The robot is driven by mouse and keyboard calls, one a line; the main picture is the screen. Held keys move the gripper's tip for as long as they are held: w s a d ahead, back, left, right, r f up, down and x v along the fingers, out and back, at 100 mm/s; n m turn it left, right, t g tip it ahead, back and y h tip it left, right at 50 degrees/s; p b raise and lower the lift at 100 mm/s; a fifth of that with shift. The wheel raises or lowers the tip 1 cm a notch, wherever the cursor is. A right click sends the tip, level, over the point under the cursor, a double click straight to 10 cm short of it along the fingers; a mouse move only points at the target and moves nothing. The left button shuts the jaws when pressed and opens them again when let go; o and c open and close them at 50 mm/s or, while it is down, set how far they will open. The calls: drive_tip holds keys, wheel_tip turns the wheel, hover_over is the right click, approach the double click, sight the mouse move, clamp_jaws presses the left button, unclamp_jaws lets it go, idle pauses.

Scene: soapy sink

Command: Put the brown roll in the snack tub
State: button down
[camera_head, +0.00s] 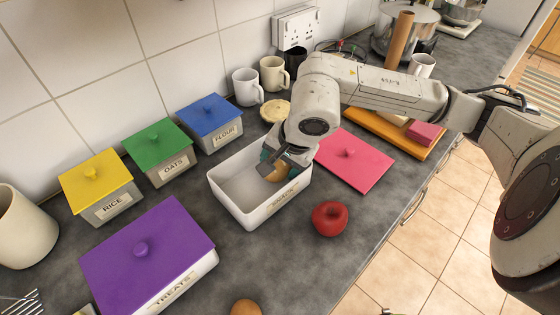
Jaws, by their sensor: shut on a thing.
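The brown roll (277,174) is a small tan-brown round thing, partly hidden by my gripper. My gripper (280,166) points down into the open white tub and is shut on the roll. The roll is within the tub's rim, near its right inner side; I cannot tell whether it touches the floor. The snack tub (236,204) is white and rectangular, with a front label too small to read surely. A pink lid (352,160) with a knob lies on the counter to its right.
A red apple-like thing (329,218) sits right of the tub. A purple-lidded treats tub (150,262) stands front left, and yellow (100,200), green (160,150) and blue-lidded (212,122) tubs stand behind. A brown round thing (246,307) is at the bottom edge. Mugs (272,74) stand behind.

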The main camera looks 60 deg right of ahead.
drive_tip(key=shift+f+b, duration=0.6)
drive_tip(key=shift+b, duration=0.05)
idle(0.3)
drive_tip(key=shift+c, duration=0.6)
unclamp_jaws()
drive_tip(key=shift+r, duration=0.1)
wheel_tip(320, 180, up, 12)
drive_tip(key=p, duration=0.2)
drive_tip(key=shift+p, duration=0.3)
idle(0.8)
